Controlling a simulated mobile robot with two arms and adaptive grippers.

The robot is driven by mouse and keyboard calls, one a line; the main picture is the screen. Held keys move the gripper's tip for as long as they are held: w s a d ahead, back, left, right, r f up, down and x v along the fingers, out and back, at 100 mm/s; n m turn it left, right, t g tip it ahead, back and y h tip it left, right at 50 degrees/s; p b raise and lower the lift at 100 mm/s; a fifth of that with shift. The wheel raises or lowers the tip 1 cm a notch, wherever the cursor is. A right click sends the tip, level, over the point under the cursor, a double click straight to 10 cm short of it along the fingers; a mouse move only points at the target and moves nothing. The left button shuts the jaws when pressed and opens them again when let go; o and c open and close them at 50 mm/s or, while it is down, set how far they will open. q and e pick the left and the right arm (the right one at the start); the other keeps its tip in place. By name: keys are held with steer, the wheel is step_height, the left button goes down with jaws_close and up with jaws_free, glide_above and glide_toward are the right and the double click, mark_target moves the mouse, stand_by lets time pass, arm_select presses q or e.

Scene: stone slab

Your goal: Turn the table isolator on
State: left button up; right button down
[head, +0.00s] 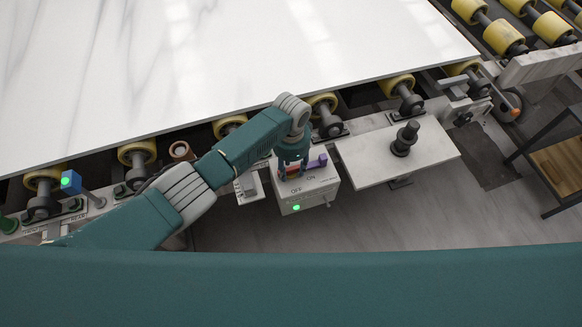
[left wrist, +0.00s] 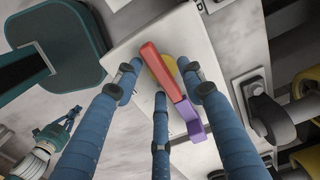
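The table isolator is a pale box (head: 308,190) with a green lit lamp (head: 296,208), OFF lettering at left and ON at right. Its top bears a red handle (left wrist: 160,70) over a yellow disc (left wrist: 163,68), and a purple piece (left wrist: 193,122) joins the red one. The purple piece also shows towards the ON side in the head view (head: 318,162). My left gripper (head: 292,168) is over the box, its fingers spread around the handle in the left wrist view (left wrist: 160,82). Finger contact is unclear. My right gripper (left wrist: 66,122) shows small in the left wrist view.
A large white slab (head: 220,60) lies on yellow rollers (head: 397,84) behind the box. A pale plate (head: 385,160) with a dark knob (head: 405,138) is to the right. A blue box with a green light (head: 71,182) stands at left.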

mark_target(291, 170)
arm_select(q)
steer(key=shift+r, duration=0.15)
step_height(291, 170, up, 12)
stand_by(0.5)
steer(key=shift+f, duration=0.25)
